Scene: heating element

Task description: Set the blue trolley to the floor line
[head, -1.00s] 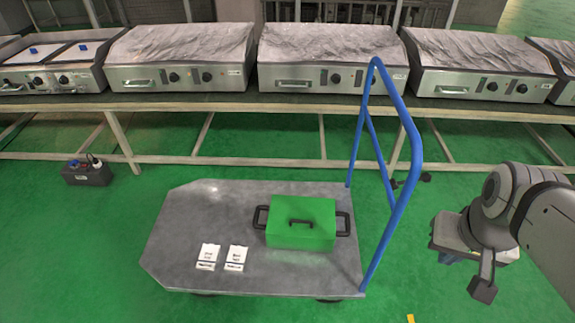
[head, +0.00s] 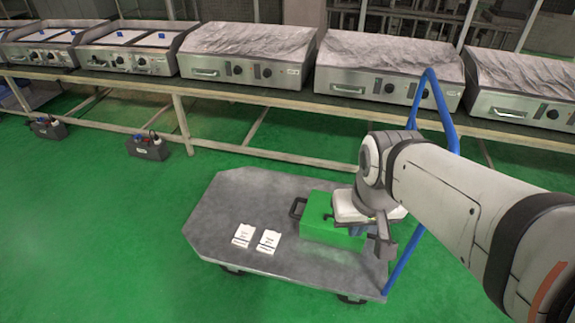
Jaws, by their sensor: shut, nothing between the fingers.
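The blue trolley has a grey flat deck (head: 215,215) and a tall blue push handle (head: 444,108) at its right end. It stands on the green floor. My arm crosses in front of the handle and hides its middle. My gripper (head: 382,246) is in front of the deck's right part, overlapping the green case and near the handle's lower bar. Its fingers are partly hidden and look shut and empty. I cannot tell whether it touches the handle. No floor line shows now.
A green case (head: 318,222) and two white cards (head: 256,238) lie on the deck. A long bench (head: 250,100) with several steel griddles (head: 385,70) runs behind. Two dark toolboxes (head: 147,147) sit on the floor near the bench. The floor at left and front is clear.

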